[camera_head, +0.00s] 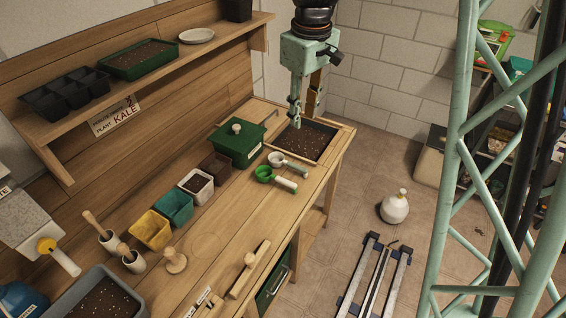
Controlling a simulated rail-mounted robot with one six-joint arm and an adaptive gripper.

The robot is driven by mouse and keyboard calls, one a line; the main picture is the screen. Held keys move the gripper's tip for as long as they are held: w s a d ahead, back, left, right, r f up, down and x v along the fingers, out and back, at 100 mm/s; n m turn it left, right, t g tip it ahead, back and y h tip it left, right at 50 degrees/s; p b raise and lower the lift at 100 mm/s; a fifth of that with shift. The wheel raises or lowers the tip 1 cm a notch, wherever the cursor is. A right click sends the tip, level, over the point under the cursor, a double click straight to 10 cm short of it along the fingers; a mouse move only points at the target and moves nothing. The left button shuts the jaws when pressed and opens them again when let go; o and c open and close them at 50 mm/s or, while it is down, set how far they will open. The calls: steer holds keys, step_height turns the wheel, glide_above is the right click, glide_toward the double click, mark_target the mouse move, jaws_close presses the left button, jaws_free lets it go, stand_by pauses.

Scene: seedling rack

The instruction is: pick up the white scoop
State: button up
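The white scoop (276,159) lies on the wooden bench, in front of the soil tray. Its bowl is at the left and its pale green handle points right. A green scoop (264,174) with a whitish handle lies just beside it, nearer the camera. My gripper (304,120) points down with its two fingers apart and nothing visible between them. In the picture it is above and to the right of the white scoop, in front of the far end of the soil tray. Its exact height above the bench is hard to tell.
The dark soil tray (328,157) is set at the bench's far end. A green lidded box (236,146) stands left of the scoops. Several small pots line the back, including a white one (196,188). Bare bench (222,232) lies nearer the camera.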

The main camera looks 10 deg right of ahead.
steer(key=w+f+n+p, duration=0.1)
steer(key=w+f, duration=0.4)
steer(key=f, duration=0.3)
steer(key=w+f+n+g+p, duration=0.1)
steer(key=w+f, duration=0.4)
steer(key=f, duration=0.3)
steer(key=shift+w+a+f+n, duration=0.3)
steer(key=shift+a+f+n, duration=0.05)
steer(key=shift+a+n, duration=0.05)
glide_above(291, 163)
steer(key=shift+a+f+p, duration=0.2)
steer(key=shift+f+p, duration=0.1)
steer(key=shift+f, duration=4)
steer(key=shift+d+f, duration=0.15)
steer(key=shift+f, duration=2.45)
steer(key=shift+c, duration=0.3)
steer(key=c, duration=0.9)
